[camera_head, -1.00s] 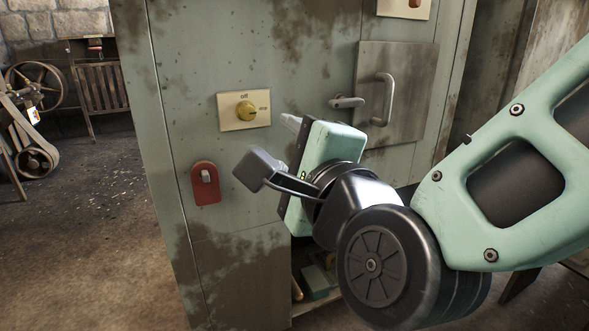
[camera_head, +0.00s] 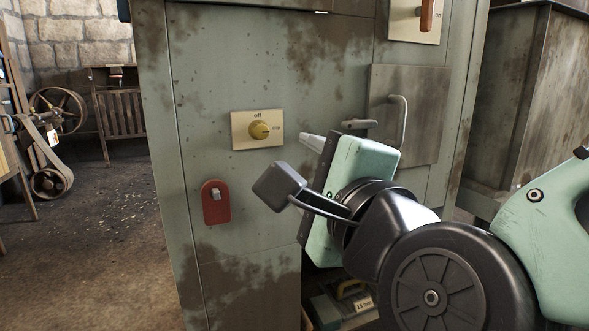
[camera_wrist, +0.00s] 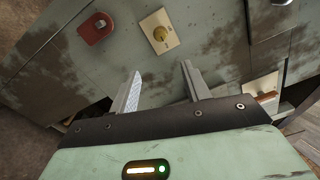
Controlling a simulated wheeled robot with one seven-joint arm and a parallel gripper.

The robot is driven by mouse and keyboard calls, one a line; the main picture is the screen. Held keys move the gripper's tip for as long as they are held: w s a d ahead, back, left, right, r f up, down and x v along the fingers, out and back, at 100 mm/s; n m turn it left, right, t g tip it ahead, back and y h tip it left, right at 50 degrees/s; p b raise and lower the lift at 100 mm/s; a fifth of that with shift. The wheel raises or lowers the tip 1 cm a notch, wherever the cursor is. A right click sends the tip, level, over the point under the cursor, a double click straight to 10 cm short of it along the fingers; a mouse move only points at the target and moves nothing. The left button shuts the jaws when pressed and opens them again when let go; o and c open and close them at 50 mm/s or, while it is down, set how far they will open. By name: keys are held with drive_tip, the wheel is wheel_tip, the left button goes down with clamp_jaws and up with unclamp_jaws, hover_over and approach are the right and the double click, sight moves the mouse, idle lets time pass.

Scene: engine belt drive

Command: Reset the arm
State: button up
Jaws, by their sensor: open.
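My gripper (camera_wrist: 160,92) shows in the wrist view with its two grey fingers apart and nothing between them. In the head view my gripper (camera_head: 312,145) is in front of the green cabinet, its fingers mostly hidden behind its mint body. The cabinet (camera_head: 215,60) is worn and rust-stained. A red latch-like piece (camera_head: 216,205) sits below left of the knob and shows in the wrist view too (camera_wrist: 95,29).
An open lower compartment holds a case (camera_head: 352,300).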

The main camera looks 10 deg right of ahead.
drive_tip(key=s+a+f+n+g+y+p, duration=0.1)
drive_tip(key=s+f+n+g+p, duration=0.1)
drive_tip(key=f+n+g, duration=0.45)
drive_tip(key=s+a+f+n+g+p, duration=0.2)
drive_tip(key=s+f+n+g, duration=0.15)
drive_tip(key=n, duration=0.55)
drive_tip(key=s+d+f+n+g+h+p, duration=0.4)
drive_tip(key=s+d+n+g+h, duration=0.3)
drive_tip(key=d+n, duration=0.4)
wheel_tip(320, 180, up, 37)
drive_tip(key=y+p, duration=0.1)
drive_tip(key=p, duration=3.5)
drive_tip(key=shift+s+d+m+y+p, duration=0.3)
drive_tip(key=shift+s+d+m+p, duration=0.05)
drive_tip(key=shift+d+m+p, duration=0.1)
drive_tip(key=shift+f, duration=0.1)
drive_tip(key=shift+c, duration=0.2)
